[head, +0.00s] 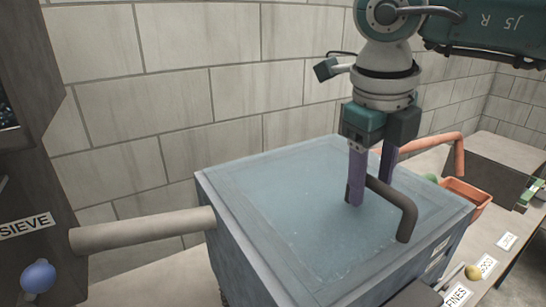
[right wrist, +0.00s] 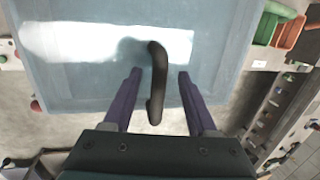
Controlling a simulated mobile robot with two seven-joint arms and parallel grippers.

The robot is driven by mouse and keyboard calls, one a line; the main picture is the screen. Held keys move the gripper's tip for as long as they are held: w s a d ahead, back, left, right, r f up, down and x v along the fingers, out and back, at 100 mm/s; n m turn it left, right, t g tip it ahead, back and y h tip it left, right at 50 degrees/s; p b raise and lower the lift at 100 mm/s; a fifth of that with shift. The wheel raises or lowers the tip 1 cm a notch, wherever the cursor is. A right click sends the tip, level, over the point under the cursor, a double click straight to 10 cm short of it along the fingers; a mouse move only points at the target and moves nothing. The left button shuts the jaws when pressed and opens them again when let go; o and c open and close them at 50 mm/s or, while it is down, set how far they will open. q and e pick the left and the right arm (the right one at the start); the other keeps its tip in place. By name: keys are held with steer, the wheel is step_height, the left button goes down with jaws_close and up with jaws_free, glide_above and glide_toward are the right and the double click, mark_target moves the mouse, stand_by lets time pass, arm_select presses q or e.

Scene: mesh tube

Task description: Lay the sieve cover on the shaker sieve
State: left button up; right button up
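The shaker sieve (head: 262,264) is a large grey-blue box. A flat pale blue panel, seemingly the sieve cover (head: 290,205), spans its top; I cannot tell whether it rests fully on the rim. A dark bent handle (head: 404,222) rises from the panel near its right side. My right gripper (head: 371,192) points down at this handle with purple fingers. In the right wrist view the handle (right wrist: 157,80) lies between the two spread fingers, with a gap on each side. My left gripper is not in view.
A grey pipe (head: 145,230) meets the box from the left, near a post with a SIEVE sign (head: 24,225) and a blue knob (head: 38,276). An orange pipe (head: 425,143) and an orange bin (head: 466,193) are at the right. A block wall stands behind.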

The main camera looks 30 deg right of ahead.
steer(key=shift+s+f, duration=0.1)
steer(key=shift+a+r, duration=0.1)
steer(key=shift+r, duration=0.2)
steer(key=b+v, duration=0.2)
steer(key=v, duration=0.7)
steer(key=shift+r, duration=0.25)
